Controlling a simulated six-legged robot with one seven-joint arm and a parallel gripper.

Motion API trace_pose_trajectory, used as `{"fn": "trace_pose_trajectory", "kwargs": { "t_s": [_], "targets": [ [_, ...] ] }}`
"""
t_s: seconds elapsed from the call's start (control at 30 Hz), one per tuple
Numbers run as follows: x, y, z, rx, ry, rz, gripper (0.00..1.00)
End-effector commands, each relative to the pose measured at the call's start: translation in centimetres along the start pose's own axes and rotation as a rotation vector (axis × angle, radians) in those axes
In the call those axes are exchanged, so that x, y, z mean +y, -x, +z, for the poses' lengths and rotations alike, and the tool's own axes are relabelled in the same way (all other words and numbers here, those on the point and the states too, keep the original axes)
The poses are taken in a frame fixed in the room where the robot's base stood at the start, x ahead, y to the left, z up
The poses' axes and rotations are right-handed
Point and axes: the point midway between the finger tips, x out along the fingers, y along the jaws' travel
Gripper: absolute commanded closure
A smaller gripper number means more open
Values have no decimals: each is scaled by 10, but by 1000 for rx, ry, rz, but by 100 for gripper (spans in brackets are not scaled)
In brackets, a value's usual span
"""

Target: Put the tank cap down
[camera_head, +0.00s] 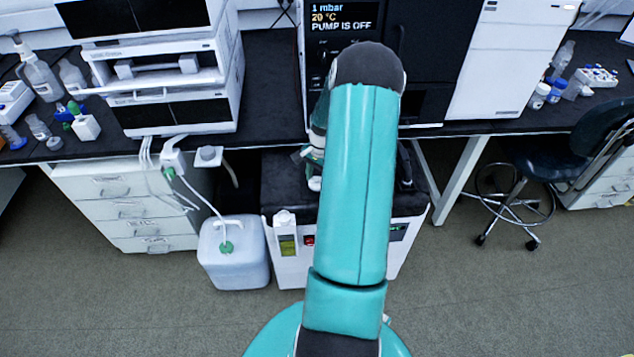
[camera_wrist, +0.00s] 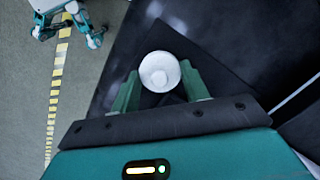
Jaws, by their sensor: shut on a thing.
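The tank cap (camera_wrist: 160,72), a round white cup-like piece, sits between the two green fingers of my gripper (camera_wrist: 160,85) in the wrist view. The fingers are shut on its sides. A black surface lies behind the cap; I cannot tell whether the cap touches it. In the head view my arm hides most of the gripper, and a small white piece that looks like the cap (camera_head: 314,184) shows at the arm's left edge, over the black top (camera_head: 283,190) of a low white cabinet. A translucent white tank (camera_head: 233,262) stands on the floor to the left, with a green fitting and tube at its top.
The bench above carries stacked white instruments (camera_head: 180,112) at the left and a black unit with a display (camera_head: 340,17). White drawers (camera_head: 130,222) stand left of the tank. A chair (camera_head: 580,140) is at the right. The front floor is clear.

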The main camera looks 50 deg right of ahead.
Motion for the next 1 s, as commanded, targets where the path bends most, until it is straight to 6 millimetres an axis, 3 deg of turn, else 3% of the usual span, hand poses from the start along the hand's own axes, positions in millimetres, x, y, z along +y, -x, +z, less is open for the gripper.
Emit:
{"fn": "trace_pose_trajectory", "kwargs": {
  "t_s": [0.13,0.5,0.53,0.6,1.0],
  "targets": [
    [1,-21,-2,-3,1,2,76],
    [1,-25,-2,-2,0,1,76],
    [1,-25,-3,-2,0,1,49],
    [1,-24,-2,-2,0,1,35],
    [0,-18,-2,0,1,0,33]
  ]
}}
